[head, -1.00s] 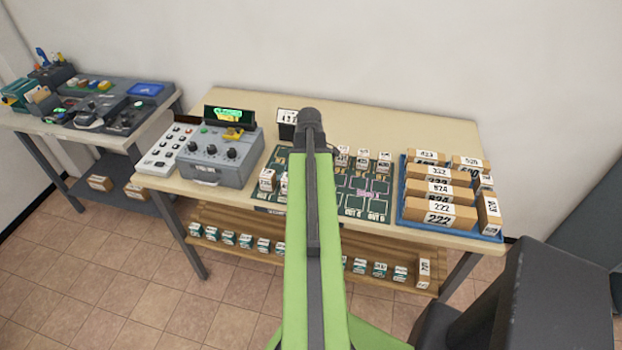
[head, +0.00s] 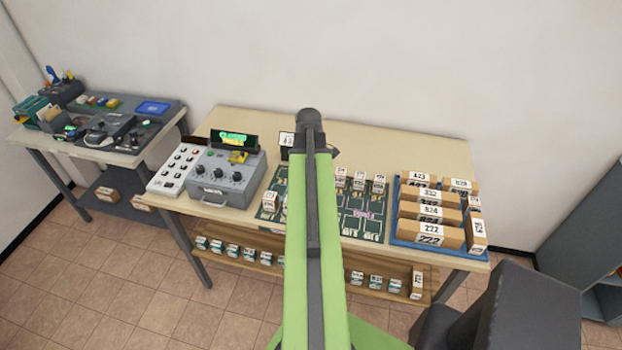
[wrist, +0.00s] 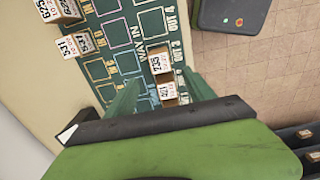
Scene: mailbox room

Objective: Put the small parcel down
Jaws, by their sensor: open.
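My gripper (wrist: 163,94) is open in the wrist view, its two green fingers spread low over the green marked mat (wrist: 128,62). A small parcel (wrist: 170,101) with a white number label stands between or just beyond the fingertips; I cannot tell whether a finger touches it. Another small parcel (wrist: 162,76) stands right behind it. Which of them is the task's parcel is not clear. In the head view my arm hides the gripper and the middle of the mat (head: 352,226). One small parcel (head: 270,202) shows at the mat's left edge.
More small parcels (head: 359,181) stand along the mat's back edge. A blue tray (head: 400,238) of larger numbered parcels is at the right. A grey machine (head: 228,180) and a white keypad (head: 180,168) stand left. A shelf below holds several small boxes (head: 357,278).

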